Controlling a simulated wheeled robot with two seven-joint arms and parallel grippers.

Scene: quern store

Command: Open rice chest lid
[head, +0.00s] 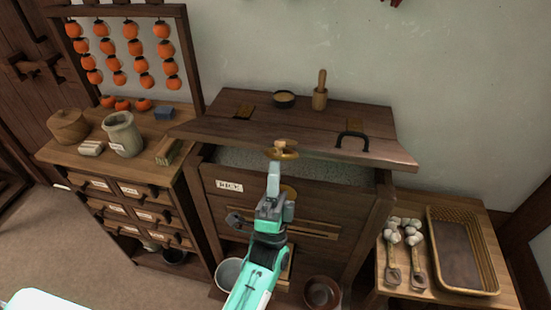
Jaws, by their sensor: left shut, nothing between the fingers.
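The rice chest (333,232) is a dark wooden box with a small white label on its front. The lid's front edge stands above the chest's rim, and a pale grey inside shows in the gap. A brass fitting (283,154) is at the middle of the lid's front edge. My left gripper (274,170) is shut and empty, its tips just below or against this fitting; I cannot tell if they touch. My right gripper is not in view.
A drawer cabinet (150,190) with a jar (122,134) is at left. A low table with a woven tray (484,272) is at right.

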